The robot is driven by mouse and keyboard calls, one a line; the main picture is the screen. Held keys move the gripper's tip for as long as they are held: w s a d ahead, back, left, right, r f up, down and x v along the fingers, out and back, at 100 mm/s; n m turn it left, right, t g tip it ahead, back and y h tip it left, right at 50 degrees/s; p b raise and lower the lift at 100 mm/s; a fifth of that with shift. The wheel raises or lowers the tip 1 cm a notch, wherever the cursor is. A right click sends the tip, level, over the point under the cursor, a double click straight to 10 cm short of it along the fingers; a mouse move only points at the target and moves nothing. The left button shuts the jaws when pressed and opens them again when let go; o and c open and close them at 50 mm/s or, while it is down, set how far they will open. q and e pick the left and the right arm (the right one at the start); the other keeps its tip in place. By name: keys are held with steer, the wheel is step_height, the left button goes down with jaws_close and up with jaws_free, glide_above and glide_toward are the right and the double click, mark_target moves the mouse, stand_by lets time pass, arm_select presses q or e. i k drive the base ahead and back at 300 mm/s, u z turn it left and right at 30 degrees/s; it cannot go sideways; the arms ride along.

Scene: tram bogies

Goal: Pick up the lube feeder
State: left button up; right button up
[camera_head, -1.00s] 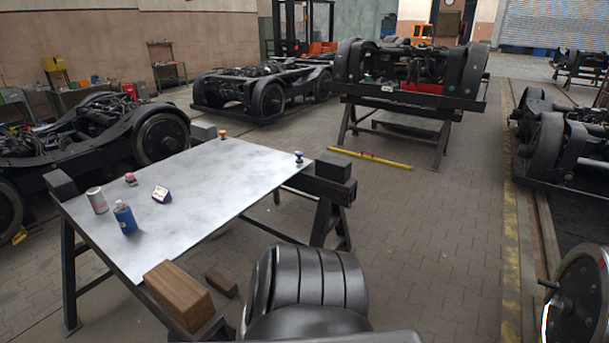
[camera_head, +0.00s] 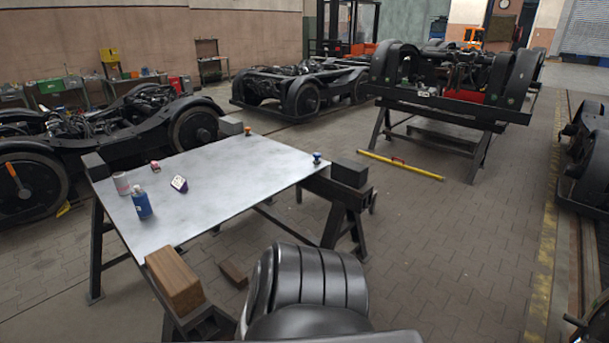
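Small objects stand on a pale metal sheet (camera_head: 225,190) laid over black trestles. A small orange-topped item (camera_head: 248,131) is at the far edge and a blue-topped one (camera_head: 317,158) at the right corner. I cannot tell for sure which is the lube feeder; the two small topped items could be lubricators. Neither of my grippers is in view.
A wooden block (camera_head: 173,281) sits at the sheet's near corner, a dark block (camera_head: 349,173) at its right. Bogies stand behind and left (camera_head: 300,92), and one on a stand (camera_head: 452,85). A yellow bar (camera_head: 400,165) lies on the floor.

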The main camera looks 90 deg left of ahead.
mark_target(141, 200)
steer(key=u, duration=3.1)
steer(key=i, duration=1)
